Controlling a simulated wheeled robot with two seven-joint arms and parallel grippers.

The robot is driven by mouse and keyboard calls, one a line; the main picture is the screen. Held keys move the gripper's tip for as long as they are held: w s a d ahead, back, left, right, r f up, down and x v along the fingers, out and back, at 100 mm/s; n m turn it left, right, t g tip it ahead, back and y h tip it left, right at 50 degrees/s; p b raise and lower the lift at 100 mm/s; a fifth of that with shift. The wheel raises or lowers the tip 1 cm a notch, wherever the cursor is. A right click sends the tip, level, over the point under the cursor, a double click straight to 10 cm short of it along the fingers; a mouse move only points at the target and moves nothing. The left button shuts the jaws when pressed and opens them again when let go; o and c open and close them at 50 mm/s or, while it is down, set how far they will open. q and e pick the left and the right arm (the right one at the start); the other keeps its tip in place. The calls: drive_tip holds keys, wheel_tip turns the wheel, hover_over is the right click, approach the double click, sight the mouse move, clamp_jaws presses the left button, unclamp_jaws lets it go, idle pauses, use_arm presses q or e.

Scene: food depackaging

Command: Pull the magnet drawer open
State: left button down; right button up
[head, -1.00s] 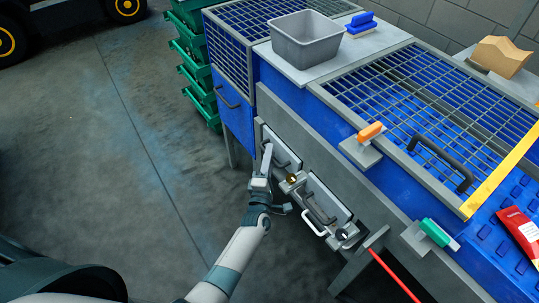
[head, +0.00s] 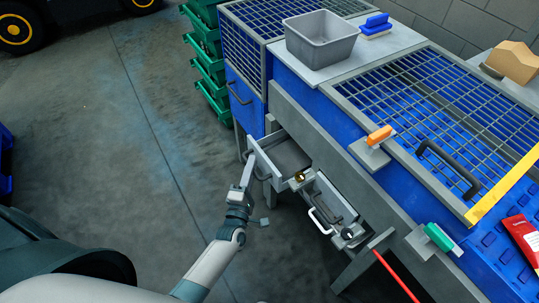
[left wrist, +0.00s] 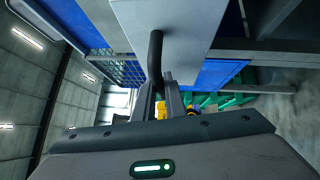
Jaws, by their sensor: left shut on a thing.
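The magnet drawer (head: 284,154) is a grey drawer in the front of the blue and grey machine. It stands pulled out part of the way, and its dark inside shows from above. My left gripper (head: 251,172) is at its front and shut on the drawer's dark handle (head: 262,170). In the left wrist view, the curved black handle (left wrist: 155,55) runs down between the gripper fingers (left wrist: 160,100), in front of the pale drawer front (left wrist: 190,25). My right gripper is not in view.
A second drawer-like unit with a light handle (head: 321,222) and a brass-coloured knob (head: 299,176) sit just right of the drawer. A grey bin (head: 321,40) stands on top. Green crates (head: 206,65) are stacked behind. The floor (head: 130,150) at left is clear.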

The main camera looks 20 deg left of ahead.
use_arm(q)
drive_tip(key=s+a, duration=1)
drive_tip(key=s, duration=0.3)
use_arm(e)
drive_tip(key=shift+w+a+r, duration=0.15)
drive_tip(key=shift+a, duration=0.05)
use_arm(q)
drive_tip(key=c, duration=2.1)
unclamp_jaws()
drive_tip(key=shift+s, duration=0.15)
